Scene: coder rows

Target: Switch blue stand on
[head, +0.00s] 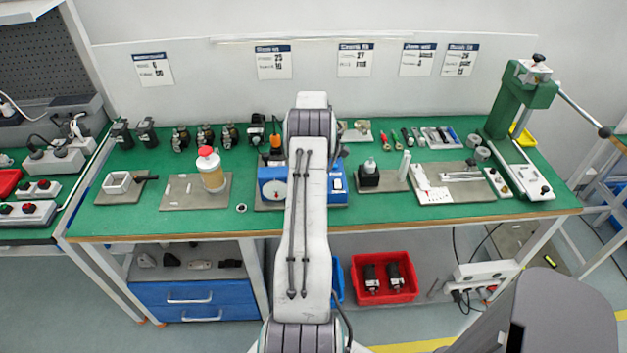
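The blue stand (271,184) sits on the green bench at the middle, partly behind my arm. A round white dial shows on its left part. A white panel with small switch-like marks (337,184) shows on its right part. Its middle is hidden by my arm, and the switch state is too small to tell. My arm rises from the bottom centre and reaches up over the stand. My gripper is not visible; it is hidden behind the arm's upper end, so its distance to the stand cannot be told.
A jar with a red cap (210,169) stands left of the stand. A black block with a bottle (370,176) is to its right. A green press (517,95) stands at the right end. A red bin (384,298) is below the bench. Bare green bench lies along the front edge.

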